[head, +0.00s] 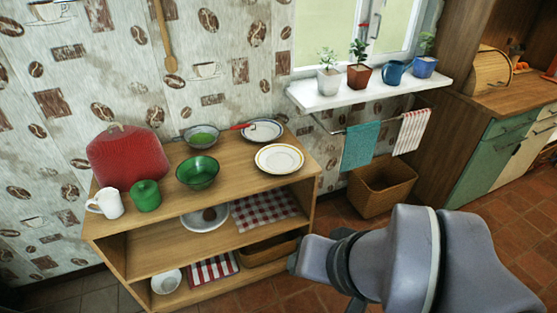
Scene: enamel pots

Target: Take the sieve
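The sieve (203,137) appears to be the round, shallow piece with a greenish inside and a thin red handle, at the back of the wooden shelf unit's top (228,158). Its handle points right, toward a white plate (262,130) with a dark rim. The handle's end is close to this plate; I cannot tell whether they touch. A green bowl (198,173) stands just in front of the sieve. My grey arm shows at the lower right, well away from the sieve. My gripper's fingers do not show.
A red cover-like object (126,155), a white jug (107,203) and a green pot (146,195) stand left. A yellow-rimmed plate (279,159) lies right. A windowsill (362,92) with plants and a wicker basket (381,187) are further right. The wall is close behind.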

